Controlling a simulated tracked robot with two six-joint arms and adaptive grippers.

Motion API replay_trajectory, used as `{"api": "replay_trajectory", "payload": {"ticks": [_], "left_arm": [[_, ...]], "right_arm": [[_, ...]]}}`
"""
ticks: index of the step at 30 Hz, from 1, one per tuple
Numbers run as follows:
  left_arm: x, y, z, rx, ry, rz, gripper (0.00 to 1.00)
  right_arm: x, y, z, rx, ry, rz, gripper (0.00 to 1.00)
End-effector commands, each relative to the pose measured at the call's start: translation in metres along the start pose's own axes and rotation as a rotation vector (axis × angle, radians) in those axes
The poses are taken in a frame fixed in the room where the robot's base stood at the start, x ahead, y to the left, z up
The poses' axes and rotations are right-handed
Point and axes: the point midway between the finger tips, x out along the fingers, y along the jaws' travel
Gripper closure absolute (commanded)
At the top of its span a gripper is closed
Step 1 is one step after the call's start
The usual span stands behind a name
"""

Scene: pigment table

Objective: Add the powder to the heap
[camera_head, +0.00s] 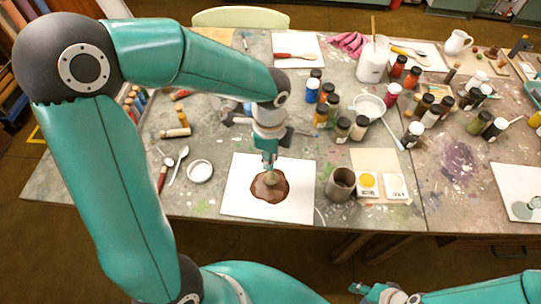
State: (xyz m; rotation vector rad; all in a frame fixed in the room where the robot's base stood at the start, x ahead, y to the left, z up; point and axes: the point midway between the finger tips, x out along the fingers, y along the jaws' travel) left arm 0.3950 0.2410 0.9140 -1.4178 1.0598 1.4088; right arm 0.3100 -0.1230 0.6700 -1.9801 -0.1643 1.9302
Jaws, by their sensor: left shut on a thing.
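A brown powder heap (273,193) lies on a white sheet (236,203) near the table's front edge. My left gripper (270,163) points down directly over the heap. It is shut on a small tan-grey thing (271,178), whose lower end is at or just above the brown powder. The fingers hide part of it, and I cannot tell whether it touches the heap. My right gripper (368,291) is low at the bottom edge, in front of the table and away from the heap. Its jaws are too small to read.
Right of the sheet stand a grey metal cup (340,185) and a card with yellow and white pans (368,181). To the left are a small white dish (199,171) and a spoon (180,160). Several pigment jars (342,130) crowd the area behind. A white bowl (369,105) stands among them.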

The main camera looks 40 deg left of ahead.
Motion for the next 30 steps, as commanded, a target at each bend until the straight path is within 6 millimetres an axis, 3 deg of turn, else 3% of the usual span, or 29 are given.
{"api": "replay_trajectory", "payload": {"ticks": [30], "left_arm": [[0.0083,0.0000,-0.0005,0.001,0.000,0.000,1.00]], "right_arm": [[0.0062,0.0022,0.0000,0.000,0.000,0.000,0.60]]}}
